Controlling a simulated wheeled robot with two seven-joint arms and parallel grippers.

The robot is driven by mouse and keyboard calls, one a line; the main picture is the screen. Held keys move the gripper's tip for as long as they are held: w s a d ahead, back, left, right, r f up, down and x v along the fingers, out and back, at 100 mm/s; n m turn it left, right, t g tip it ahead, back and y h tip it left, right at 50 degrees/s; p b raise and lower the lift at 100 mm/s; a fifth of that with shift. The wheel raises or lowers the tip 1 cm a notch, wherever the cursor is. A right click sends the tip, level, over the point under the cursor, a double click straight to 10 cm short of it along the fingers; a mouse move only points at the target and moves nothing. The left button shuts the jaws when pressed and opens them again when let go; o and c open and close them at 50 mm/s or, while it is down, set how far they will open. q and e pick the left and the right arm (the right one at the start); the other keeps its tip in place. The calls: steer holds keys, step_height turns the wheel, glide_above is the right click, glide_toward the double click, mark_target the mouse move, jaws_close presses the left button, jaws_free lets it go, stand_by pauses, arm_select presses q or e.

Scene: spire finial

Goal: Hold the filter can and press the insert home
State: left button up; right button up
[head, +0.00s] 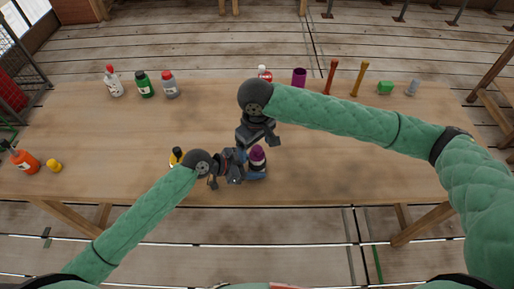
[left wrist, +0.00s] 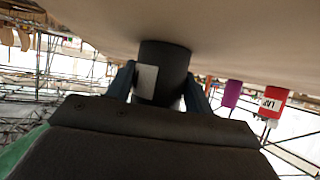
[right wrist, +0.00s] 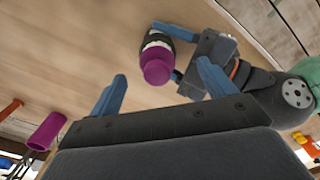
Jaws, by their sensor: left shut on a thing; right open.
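The dark filter can (left wrist: 165,65) stands on the table between the blue fingers of my left gripper (left wrist: 163,88), which is shut on it. A pale label patch shows on its side. The purple insert (head: 257,153) sits at the can's top and stands out of it; in the right wrist view the insert (right wrist: 157,65) shows with a whitish band below it. How deep it sits cannot be told. My right gripper (right wrist: 162,95) is open and empty, above the can and apart from the insert; it shows in the head view (head: 260,141) too.
Along the back of the wooden table (head: 80,140) stand several bottles, a purple cup (head: 299,77), a red post (head: 331,76), a tan post (head: 359,78) and a green block (head: 385,87). A yellow-topped bottle (head: 176,155) stands close left of my left gripper. An orange bottle (head: 24,160) is far left.

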steer(key=shift+d+r, duration=0.1)
steer(key=shift+r, duration=2.2)
steer(key=shift+w, duration=0.1)
jaws_close()
steer(key=shift+f, duration=1.4)
arm_select(q)
steer(key=shift+r, duration=0.1)
arm_select(e)
steer(key=shift+r, duration=0.1)
step_height(320, 180, up, 7)
stand_by(1.5)
arm_select(q)
steer(key=o, duration=0.8)
